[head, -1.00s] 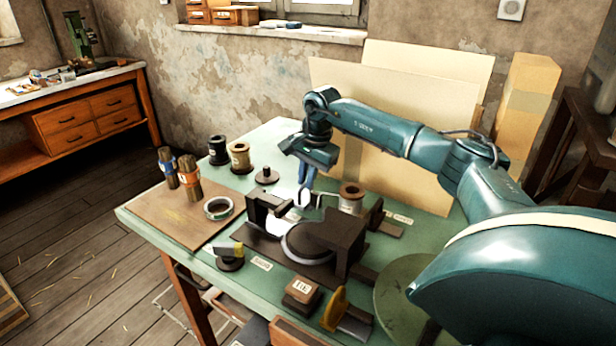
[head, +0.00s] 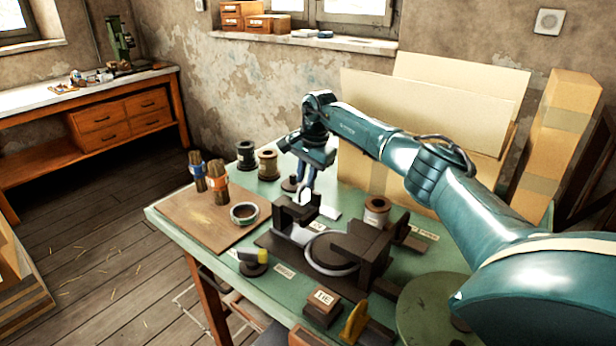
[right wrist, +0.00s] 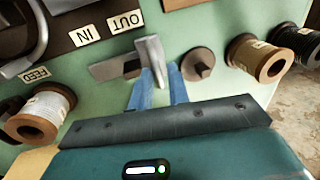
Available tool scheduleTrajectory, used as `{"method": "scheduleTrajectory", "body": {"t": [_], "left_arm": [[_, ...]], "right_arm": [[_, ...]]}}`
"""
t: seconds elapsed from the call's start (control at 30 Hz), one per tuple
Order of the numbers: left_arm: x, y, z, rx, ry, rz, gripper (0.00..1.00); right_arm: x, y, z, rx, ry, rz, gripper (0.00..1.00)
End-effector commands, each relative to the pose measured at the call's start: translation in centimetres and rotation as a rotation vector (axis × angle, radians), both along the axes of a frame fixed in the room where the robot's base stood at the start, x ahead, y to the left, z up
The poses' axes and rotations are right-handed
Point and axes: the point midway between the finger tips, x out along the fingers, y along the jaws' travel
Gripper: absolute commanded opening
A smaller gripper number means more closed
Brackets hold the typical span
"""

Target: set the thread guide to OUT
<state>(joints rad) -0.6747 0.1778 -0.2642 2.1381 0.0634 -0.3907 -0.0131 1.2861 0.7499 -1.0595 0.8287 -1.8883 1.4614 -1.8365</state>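The thread guide (right wrist: 151,53) is a light grey upright metal piece at the end of a flat grey plate (right wrist: 108,69). In the right wrist view it stands beside the OUT label (right wrist: 125,25), farther from the IN label (right wrist: 85,36). My right gripper (right wrist: 160,72) has its blue fingers on both sides of the guide and looks shut on it. In the head view the right gripper (head: 306,190) reaches down behind the press's dark block, with the pale guide (head: 305,198) between its fingertips. My left gripper is not in view.
The press (head: 360,247) stands close in front of the gripper. A thread spool (head: 376,211) is to its right, and a knobbed disc (right wrist: 197,64) is just beside the guide. A wooden board (head: 205,222) lies at left.

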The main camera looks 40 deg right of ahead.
Motion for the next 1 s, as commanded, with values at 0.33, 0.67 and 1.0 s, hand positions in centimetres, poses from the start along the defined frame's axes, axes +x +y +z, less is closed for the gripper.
{"method": "scheduleTrajectory", "body": {"t": [0.33,0.67,1.0], "left_arm": [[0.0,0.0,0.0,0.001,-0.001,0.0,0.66],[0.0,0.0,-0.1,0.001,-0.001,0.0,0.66],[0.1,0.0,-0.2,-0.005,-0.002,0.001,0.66]], "right_arm": [[0.0,0.1,0.0,0.003,0.001,0.002,0.32],[-0.5,-0.1,2.9,0.003,-0.002,0.001,0.32],[-1.9,-0.4,10.2,0.003,-0.003,0.001,0.32]]}}
